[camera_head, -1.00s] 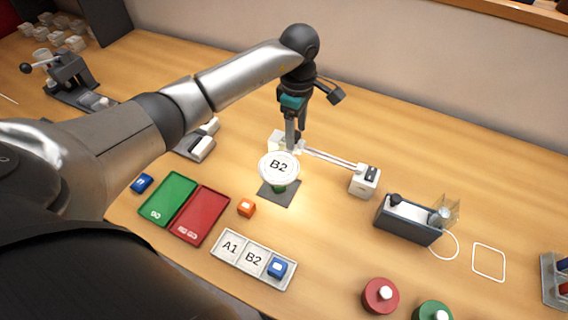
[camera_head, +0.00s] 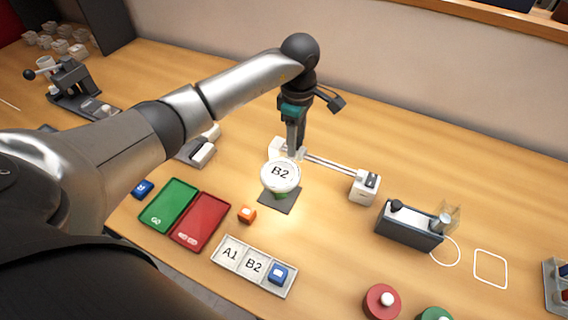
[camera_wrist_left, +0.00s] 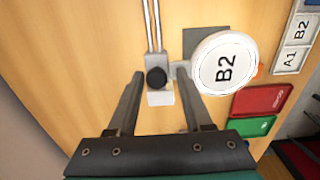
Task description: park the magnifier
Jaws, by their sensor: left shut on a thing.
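The magnifier (camera_head: 281,176) is a round white-rimmed lens on a short arm. It stands above a dark square pad (camera_head: 291,203) and shows an enlarged "B2". A green block (camera_head: 281,195) peeks out under the lens. The lens arm joins a white carriage with a black knob (camera_wrist_left: 156,77) at the left end of a twin-rod rail (camera_head: 330,162). My left gripper (camera_head: 295,152) points down at this carriage and is shut on it; in the left wrist view its fingers (camera_wrist_left: 158,78) straddle the knob. The exact finger contact is partly hidden. My right gripper is not in view.
The rail's right end is a white block (camera_head: 364,188). A dark device (camera_head: 408,226) stands right of the rail.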

